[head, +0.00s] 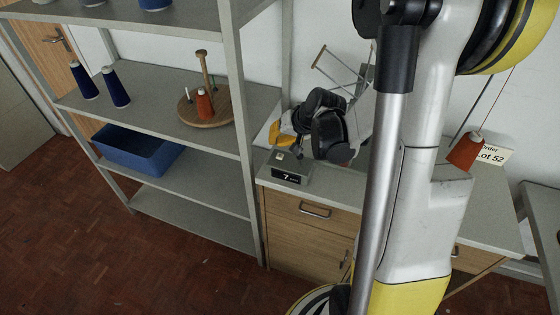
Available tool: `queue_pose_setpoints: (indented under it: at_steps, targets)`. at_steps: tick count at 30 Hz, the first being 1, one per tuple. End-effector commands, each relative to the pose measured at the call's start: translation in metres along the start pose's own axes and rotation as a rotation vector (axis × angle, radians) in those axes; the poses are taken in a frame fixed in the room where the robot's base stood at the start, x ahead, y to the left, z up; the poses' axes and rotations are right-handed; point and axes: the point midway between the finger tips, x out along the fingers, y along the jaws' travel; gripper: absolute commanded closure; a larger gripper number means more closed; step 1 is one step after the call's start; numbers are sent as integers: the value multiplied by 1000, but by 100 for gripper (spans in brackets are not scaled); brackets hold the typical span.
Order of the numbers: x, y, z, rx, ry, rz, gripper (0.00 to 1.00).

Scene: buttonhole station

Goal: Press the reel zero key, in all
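A small grey box (289,173) with a dark display (289,177) reading 7 sits at the left front of the wooden cabinet's top. A small pale key (280,156) shows on its upper face. Whether it is pressed is too small to tell. My dark gripper (291,150) is just above and behind the box, close to the key. I cannot tell whether it touches the key. Its fingers are small and dark, partly hidden by its own body, so their opening is unclear.
A grey shelf unit (232,90) stands left of the cabinet (306,239), holding blue cones (115,88), a wooden stand (206,111) and a blue bin (137,150). A metal frame (345,70) stands behind my gripper. An orange cone (465,151) and a Lot 52 card (490,154) are at right.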

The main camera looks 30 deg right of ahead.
Motion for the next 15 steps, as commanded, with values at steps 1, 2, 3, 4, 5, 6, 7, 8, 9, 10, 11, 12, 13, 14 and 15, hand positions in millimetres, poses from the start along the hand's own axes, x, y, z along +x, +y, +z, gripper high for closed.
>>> queue_pose_setpoints:
  at_steps: [1, 2, 3, 4, 5, 6, 7, 8, 9, 10, 11, 12, 13, 14, 15]
  targets:
    - [10, 5, 5, 0, 0, 0, 100]
    - [13, 7, 7, 0, 0, 0, 100]
    - [16, 9, 9, 0, 0, 0, 100]
    - [18, 10, 10, 0, 0, 0, 100]
    - [20, 10, 10, 0, 0, 0, 100]
    - [21, 11, 11, 0, 0, 0, 100]
    - [22, 12, 12, 0, 0, 0, 100]
    - [22, 12, 12, 0, 0, 0, 100]
    - [22, 12, 12, 0, 0, 0, 100]
    - [22, 12, 12, 0, 0, 0, 100]
    - [22, 12, 12, 0, 0, 0, 100]
    - [22, 12, 12, 0, 0, 0, 100]
    - [22, 12, 12, 0, 0, 0, 100]
    - [22, 12, 12, 0, 0, 0, 100]
    - [22, 12, 12, 0, 0, 0, 100]
